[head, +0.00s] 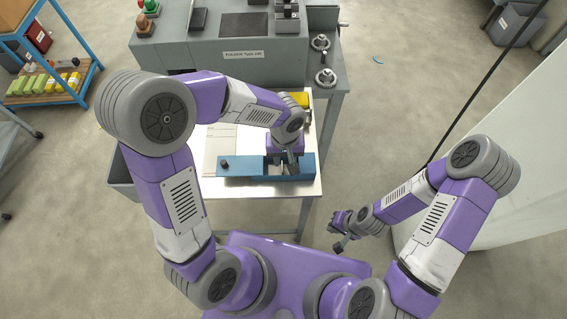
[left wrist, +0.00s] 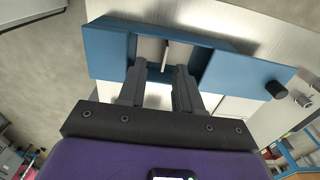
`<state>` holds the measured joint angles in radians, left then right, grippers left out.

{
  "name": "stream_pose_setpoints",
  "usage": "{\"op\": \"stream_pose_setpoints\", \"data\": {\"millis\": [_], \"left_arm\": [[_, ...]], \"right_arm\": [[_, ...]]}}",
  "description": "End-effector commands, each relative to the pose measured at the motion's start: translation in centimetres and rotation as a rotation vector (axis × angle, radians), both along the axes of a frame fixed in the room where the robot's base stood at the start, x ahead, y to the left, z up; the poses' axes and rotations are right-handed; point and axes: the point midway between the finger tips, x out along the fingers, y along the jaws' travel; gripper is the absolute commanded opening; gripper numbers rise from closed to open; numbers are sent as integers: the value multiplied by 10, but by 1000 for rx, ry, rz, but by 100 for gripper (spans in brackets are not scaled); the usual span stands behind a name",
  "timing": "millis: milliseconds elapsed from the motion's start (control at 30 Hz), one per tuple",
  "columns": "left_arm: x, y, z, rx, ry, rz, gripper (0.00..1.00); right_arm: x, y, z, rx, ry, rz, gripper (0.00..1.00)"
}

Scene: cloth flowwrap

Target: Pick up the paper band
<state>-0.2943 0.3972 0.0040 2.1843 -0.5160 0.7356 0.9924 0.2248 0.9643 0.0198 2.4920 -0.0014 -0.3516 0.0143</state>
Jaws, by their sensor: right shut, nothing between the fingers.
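A blue holder (head: 245,167) lies along the front of the white table, with a gap in its middle. In the left wrist view the blue holder (left wrist: 232,71) has a pale piece (left wrist: 149,50) and a thin upright edge in that gap; I cannot tell whether this is the paper band. My left gripper (head: 284,163) is over the gap. In the left wrist view its two fingers (left wrist: 160,72) are apart, pointing into the gap, with no clear object gripped. My right gripper (head: 339,243) is shut and empty, low beside the table, to the right.
A printed sheet (head: 221,148) lies on the white table (head: 310,190) behind the holder. A yellow object (head: 301,99) is at the back right. A grey machine (head: 185,55) stands behind, and a grey bin (head: 122,172) is left of the table.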

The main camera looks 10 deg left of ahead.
Motion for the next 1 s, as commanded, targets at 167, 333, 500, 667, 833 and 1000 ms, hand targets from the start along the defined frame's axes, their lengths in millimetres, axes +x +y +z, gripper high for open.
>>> {"op": "stream_pose_setpoints", "data": {"millis": [167, 333, 500, 667, 833, 1000], "left_arm": [[3, 7, -25, 0, 5, 2, 34], [6, 10, -49, 0, 3, 0, 34], [6, 10, -55, -1, 1, 1, 34], [6, 10, -55, -2, 0, 0, 34], [6, 10, -55, -2, 0, 0, 8], [6, 10, -55, -2, 0, 0, 0]], "right_arm": [[1, 0, -4, 0, -1, 0, 0], [1, 0, -8, 0, -1, 0, 0], [1, 0, -8, 0, -2, -1, 0], [1, 0, -8, 0, -2, -1, 0], [1, 0, -8, 0, -2, -1, 0], [1, 0, -8, 0, -2, -1, 0]]}}
